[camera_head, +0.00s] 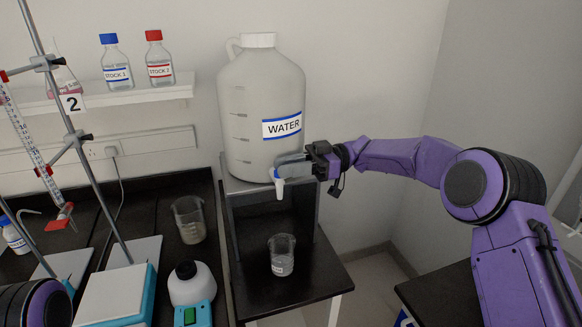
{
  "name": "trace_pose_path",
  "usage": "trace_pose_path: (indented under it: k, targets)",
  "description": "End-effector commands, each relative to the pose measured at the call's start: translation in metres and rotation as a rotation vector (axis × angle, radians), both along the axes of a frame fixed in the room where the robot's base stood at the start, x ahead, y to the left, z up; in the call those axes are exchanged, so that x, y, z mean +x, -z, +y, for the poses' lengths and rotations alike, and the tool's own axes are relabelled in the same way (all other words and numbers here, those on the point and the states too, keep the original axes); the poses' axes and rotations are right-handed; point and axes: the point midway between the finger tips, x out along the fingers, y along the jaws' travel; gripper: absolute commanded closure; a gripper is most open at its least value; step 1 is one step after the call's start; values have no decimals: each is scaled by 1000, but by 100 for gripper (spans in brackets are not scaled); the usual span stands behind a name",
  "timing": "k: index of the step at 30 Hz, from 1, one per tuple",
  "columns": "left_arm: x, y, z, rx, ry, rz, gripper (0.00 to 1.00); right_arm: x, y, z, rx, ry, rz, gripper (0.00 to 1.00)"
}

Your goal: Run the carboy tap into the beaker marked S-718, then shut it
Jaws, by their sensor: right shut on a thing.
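The white carboy (262,105) labelled WATER stands on a grey stand (232,205) at the middle. Its tap (280,188) has a white spout pointing down and a bit of blue at its side. My right gripper (291,166) reaches in from the right and is shut on the tap, hiding most of its handle. A glass beaker (282,257) with a small white label stands upright below the spout; the label is too small to read. Whether water runs from the spout cannot be told. My left gripper is out of view.
Two STOCK bottles are on the shelf (120,98). A gap of floor (378,285) separates the benches on the right.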

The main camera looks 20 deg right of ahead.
Motion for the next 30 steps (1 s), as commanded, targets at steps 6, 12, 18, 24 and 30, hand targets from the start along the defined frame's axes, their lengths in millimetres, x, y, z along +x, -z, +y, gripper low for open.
trace_pose_path:
  k: [6, 12, 18, 24, 30]
  targets:
    - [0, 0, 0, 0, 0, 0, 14, 0, 0, 0, 0, 0, 0, 66]
    - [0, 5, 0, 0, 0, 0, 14, 1, 2, -7, 0, 2, -2, 66]
    - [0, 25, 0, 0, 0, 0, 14, 3, 6, -51, 0, 5, -3, 66]
    - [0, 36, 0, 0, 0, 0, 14, 5, 4, -91, -1, 2, -2, 66]
    - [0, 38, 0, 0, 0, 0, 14, 6, 1, -105, -2, 0, 0, 66]
